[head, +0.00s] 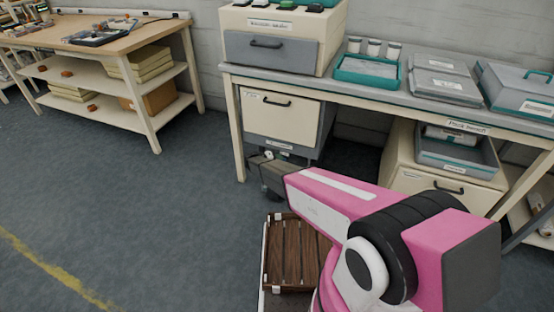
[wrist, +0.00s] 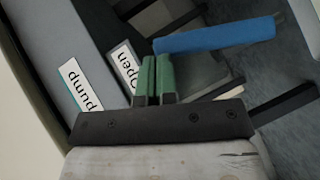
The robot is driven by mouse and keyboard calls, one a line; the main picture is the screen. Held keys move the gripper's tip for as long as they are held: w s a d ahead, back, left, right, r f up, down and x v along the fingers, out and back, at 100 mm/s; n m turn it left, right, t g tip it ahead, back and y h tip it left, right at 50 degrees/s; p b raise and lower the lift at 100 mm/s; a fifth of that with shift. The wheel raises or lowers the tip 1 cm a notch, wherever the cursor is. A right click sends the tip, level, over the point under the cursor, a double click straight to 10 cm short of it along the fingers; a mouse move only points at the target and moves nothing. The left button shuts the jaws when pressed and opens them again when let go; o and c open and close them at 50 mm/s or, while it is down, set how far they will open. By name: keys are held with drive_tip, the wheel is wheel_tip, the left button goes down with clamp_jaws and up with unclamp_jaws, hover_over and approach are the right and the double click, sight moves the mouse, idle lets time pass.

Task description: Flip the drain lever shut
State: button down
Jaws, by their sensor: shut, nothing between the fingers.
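A blue lever (wrist: 215,35) shows in the wrist view, a straight bar running from just beyond my fingertips to the upper right. A white label reading "Open" (wrist: 125,67) lies left of the lever's near end, and a label reading "pump" (wrist: 80,86) is farther left on a grey panel (wrist: 60,40). My gripper (wrist: 157,60) has its two green fingers pressed together, with nothing between them. The fingertips are close to the lever's left end; I cannot tell whether they touch. In the head view my gripper (head: 262,160) is low before the cabinet under the bench; the lever cannot be made out there.
A beige and grey cabinet (head: 282,112) stands under the bench (head: 400,98), close to my arm. Another drawer cabinet (head: 425,180) is to its right. A wooden slatted crate (head: 290,250) is below my arm. Open floor (head: 140,210) lies to the left.

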drive_tip(key=s+d+f+m+t+y, duration=0.1)
drive_tip(key=s+d+f+m+y, duration=0.2)
drive_tip(key=d+f+m+y, duration=0.2)
drive_tip(key=shift+s+d+f+m+y, duration=0.15)
drive_tip(key=shift+d+f+m+y, duration=0.25)
drive_tip(key=shift+d+f+y, duration=1.35)
drive_tip(key=shift+d+r+y, duration=0.35)
drive_tip(key=shift+r+y, duration=0.15)
drive_tip(key=shift+y, duration=0.05)
drive_tip(key=w+d+r+v, duration=0.1)
drive_tip(key=v, duration=1.2)
drive_tip(key=shift+w+d+r, duration=0.15)
drive_tip(key=shift+r, duration=0.15)
